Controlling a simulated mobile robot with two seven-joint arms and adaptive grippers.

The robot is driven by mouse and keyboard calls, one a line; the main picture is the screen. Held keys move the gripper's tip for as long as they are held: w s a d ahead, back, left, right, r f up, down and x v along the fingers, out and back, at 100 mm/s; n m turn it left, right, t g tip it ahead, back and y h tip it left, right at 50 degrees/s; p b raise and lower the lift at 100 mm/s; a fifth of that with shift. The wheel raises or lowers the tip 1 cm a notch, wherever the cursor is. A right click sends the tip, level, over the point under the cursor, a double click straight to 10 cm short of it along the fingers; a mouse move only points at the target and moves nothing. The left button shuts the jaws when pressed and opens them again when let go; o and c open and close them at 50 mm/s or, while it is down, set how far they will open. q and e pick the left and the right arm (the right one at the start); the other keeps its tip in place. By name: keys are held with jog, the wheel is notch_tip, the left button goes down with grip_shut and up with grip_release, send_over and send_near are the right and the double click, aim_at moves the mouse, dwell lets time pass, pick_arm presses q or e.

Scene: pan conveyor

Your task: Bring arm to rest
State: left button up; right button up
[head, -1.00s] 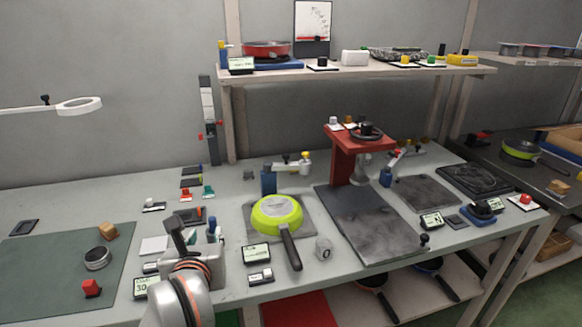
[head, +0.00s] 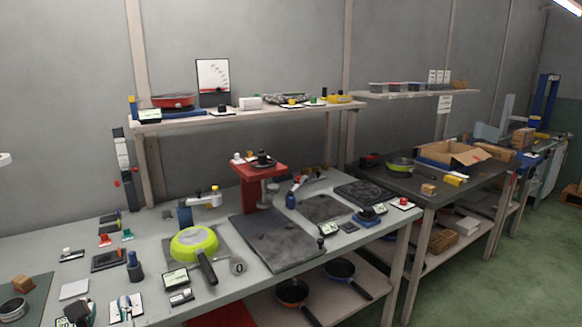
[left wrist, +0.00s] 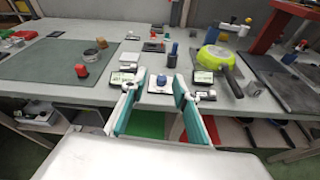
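My left gripper (left wrist: 160,88) shows in the left wrist view with its two teal-padded fingers spread apart. No object is held between them. Beyond the fingertips, a blue-topped piece on a white plate (left wrist: 160,84) stands on the bench. My right gripper is in neither view. A yellow-green pan (head: 193,241) sits on a grey mat, apart from the left gripper; it also shows in the left wrist view (left wrist: 214,58).
The bench carries a dark plate (head: 277,241), a red press stand (head: 258,172) and a blue cylinder (head: 134,268). A shelf (head: 240,119) above holds a red pan (head: 172,101). Green floor is free at right.

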pick_arm(q)
notch_tip(320, 180, up, 7)
jog(key=s+a+m+t+y, duration=0.15)
jog(key=m+t+y, duration=0.4)
jog(key=m, duration=0.55)
jog(key=d+f+m+t+h+p, duration=0.1)
jog(key=d+f+m+t+h, duration=0.1)
jog(key=d+f+m+h, duration=0.5)
jog(key=d+f+m+t+h, duration=0.1)
jog(key=d+m+t+h, duration=0.35)
jog(key=m, duration=0.65)
jog(key=s+d+f+m+g+h, duration=0.1)
jog(key=d+f+m+g+h, duration=0.3)
jog(key=f, duration=0.4)
jog(key=s+d+f+m+g+h, duration=0.2)
jog(key=f+m+g+h, duration=0.1)
jog(key=f+m, duration=0.35)
jog(key=s+a+f+m+g+y, duration=0.1)
jog(key=s+f+m+g, duration=0.1)
jog(key=s+f, duration=0.3)
jog(key=s+a+f+m+g+y, duration=0.1)
jog(key=s+f+m+g, duration=0.2)
jog(key=f, duration=1)
jog(key=shift+s+f+m+g+p, duration=0.35)
jog(key=shift+s+f+g+p, duration=0.1)
jog(key=shift+s+g, duration=0.55)
